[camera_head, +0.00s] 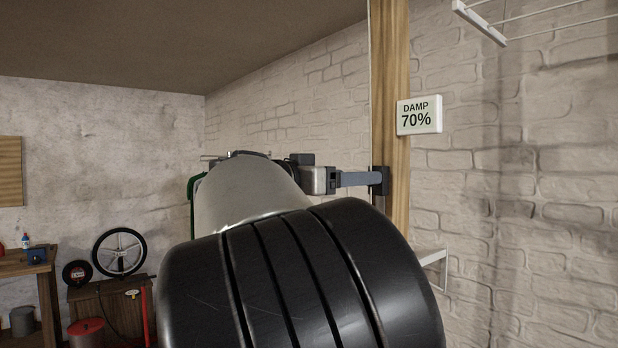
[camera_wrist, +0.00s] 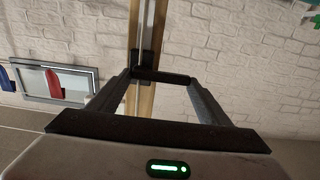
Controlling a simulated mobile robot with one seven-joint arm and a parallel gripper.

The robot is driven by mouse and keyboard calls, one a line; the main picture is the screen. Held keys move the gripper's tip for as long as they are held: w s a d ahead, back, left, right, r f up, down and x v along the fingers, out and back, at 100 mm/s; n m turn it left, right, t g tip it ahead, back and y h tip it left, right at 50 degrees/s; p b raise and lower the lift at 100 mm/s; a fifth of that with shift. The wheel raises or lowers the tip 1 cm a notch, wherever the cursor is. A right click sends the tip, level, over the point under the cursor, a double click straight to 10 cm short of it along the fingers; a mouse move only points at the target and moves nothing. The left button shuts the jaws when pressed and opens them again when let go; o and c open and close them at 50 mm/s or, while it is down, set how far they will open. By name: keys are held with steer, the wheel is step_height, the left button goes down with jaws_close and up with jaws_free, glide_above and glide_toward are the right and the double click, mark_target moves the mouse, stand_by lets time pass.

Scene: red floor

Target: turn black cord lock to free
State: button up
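The black cord lock (camera_head: 379,181) is a small dark fitting on the wooden post (camera_head: 391,120), beside a thin pale cord (camera_head: 369,80). In the wrist view the lock's dark body (camera_wrist: 143,62) sits on the post, with a dark bar crossing in front of it. My gripper (camera_head: 368,180) reaches the lock from the left in the head view. In the wrist view its two fingers (camera_wrist: 163,76) stand well apart, with the dark bar spanning between their tips. I cannot tell whether they press on it. My own arm hides the area below the lock in the head view.
A sign reading DAMP 70% (camera_head: 419,114) is right of the post. A white rack (camera_head: 483,22) juts from the brick wall at upper right, and a white bracket (camera_head: 432,258) sits below. A bench (camera_head: 22,264) and wheel (camera_head: 119,252) stand far left.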

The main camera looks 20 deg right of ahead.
steer(key=c, duration=0.6)
steer(key=shift+b, duration=0.55)
steer(key=s+r+m+b, duration=0.1)
steer(key=m+b, duration=0.4)
steer(key=s+r+m+b, duration=0.1)
steer(key=m+b, duration=0.4)
steer(key=s+d+r+m+b, duration=0.1)
steer(key=m+b, duration=0.4)
steer(key=m, duration=0.1)
steer(key=shift+s+r+b, duration=0.1)
steer(key=shift+s+b, duration=0.05)
steer(key=shift+b, duration=0.2)
steer(key=shift+d, duration=0.1)
steer(key=o, duration=1.5)
